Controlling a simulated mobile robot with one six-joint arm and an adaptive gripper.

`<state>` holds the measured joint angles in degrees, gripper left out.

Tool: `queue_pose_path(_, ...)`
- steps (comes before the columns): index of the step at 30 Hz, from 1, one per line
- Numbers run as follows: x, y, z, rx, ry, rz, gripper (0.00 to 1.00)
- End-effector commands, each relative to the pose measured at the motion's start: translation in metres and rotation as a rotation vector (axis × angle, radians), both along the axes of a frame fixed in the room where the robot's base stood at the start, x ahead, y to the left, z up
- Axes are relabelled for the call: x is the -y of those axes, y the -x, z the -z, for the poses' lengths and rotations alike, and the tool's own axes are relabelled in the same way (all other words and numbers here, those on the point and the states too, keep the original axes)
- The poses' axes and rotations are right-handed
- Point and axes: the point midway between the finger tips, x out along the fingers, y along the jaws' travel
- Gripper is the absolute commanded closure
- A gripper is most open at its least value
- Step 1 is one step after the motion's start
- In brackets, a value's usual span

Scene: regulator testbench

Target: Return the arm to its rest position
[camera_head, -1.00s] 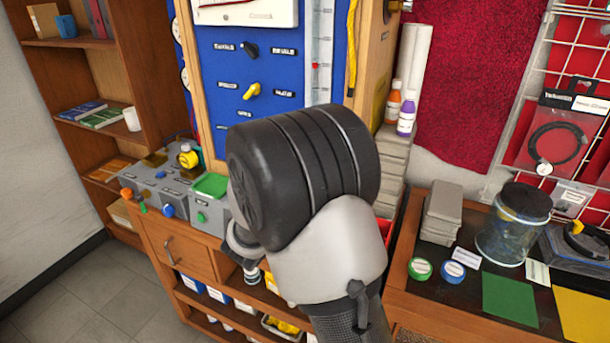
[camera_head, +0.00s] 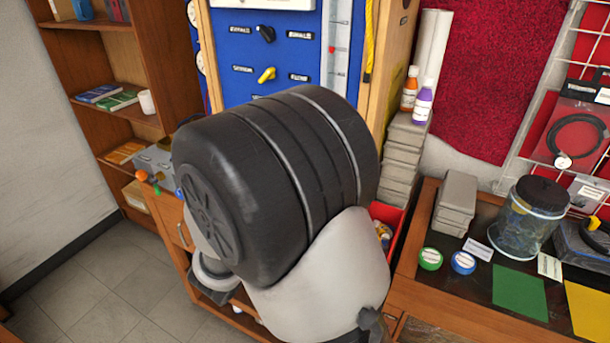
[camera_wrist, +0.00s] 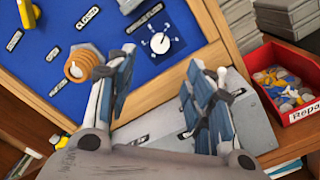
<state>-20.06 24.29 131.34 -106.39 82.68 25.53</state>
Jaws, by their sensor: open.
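My gripper (camera_wrist: 155,95) shows in the wrist view with its two fingers spread apart and nothing between them. Behind the fingers are the blue panel (camera_wrist: 85,20) in its wooden frame and a grey box (camera_wrist: 255,115). In the head view my arm's large dark joint and pale link fill the middle and cover the lower part of the blue panel (camera_head: 225,40) and most of the bench in front of it. The gripper itself is hidden behind the arm in that view.
A red bin (camera_wrist: 285,85) of small parts stands right of the grey box. The right bench holds grey boxes (camera_head: 456,200), a clear jar (camera_head: 530,220), and green (camera_head: 430,258) and blue (camera_head: 463,263) round containers. A wooden shelf (camera_head: 120,60) stands left. Floor (camera_head: 85,290) at lower left is clear.

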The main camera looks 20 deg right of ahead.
Motion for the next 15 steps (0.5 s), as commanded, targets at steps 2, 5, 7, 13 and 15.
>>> queue_pose_path(2,-0.0048,0.0033,-0.0003,0.001,0.001,-0.002,0.52)
queue_pose_path(5,-0.0060,0.0053,-0.0003,0.000,0.001,0.001,0.52)
queue_pose_path(7,-0.0061,0.0055,-0.0002,0.001,0.001,0.002,0.52)
queue_pose_path(13,-0.0060,0.0052,-0.0001,0.000,0.001,0.001,0.52)
queue_pose_path(15,-0.0059,0.0051,-0.0001,0.000,0.001,0.001,0.52)
